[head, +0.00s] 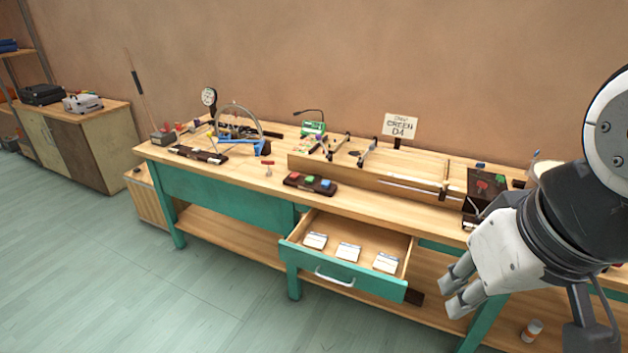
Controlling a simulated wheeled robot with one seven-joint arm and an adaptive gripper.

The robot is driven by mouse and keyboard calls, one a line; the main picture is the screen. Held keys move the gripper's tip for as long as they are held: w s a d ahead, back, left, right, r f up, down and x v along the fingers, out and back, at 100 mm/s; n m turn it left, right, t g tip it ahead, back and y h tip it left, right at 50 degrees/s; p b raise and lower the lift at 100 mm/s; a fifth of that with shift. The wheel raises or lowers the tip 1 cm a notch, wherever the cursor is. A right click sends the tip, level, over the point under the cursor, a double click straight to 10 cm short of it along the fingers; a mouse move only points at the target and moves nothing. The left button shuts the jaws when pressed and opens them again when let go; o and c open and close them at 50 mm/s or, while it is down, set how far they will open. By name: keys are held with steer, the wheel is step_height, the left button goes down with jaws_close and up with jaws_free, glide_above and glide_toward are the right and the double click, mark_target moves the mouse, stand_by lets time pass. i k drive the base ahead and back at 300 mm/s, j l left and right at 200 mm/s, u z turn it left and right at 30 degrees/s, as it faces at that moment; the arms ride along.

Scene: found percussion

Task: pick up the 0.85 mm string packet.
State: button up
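Three small white packets lie apart in a row in the open drawer (330,270) of the workbench: a left packet (316,240), a middle packet (348,252) and a right packet (386,263). Their print is too small to read, so I cannot tell which is the 0.85 mm string packet. My gripper (450,297) is at the right, in front of the bench and right of the drawer, apart from the packets. Its two fingers show a gap between them and hold nothing visible.
The drawer's front and handle (335,279) stick out over the floor. Open floor (100,260) lies at the left.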

mark_target(386, 264)
steer(key=k+l+z, duration=0.1)
steer(key=l, duration=0.2)
steer(key=i+l+u, duration=0.15)
steer(key=l, duration=0.25)
steer(key=i+l, duration=0.2)
steer(key=i, duration=0.2)
steer(key=i+l+u, duration=0.15)
steer(key=i, duration=0.25)
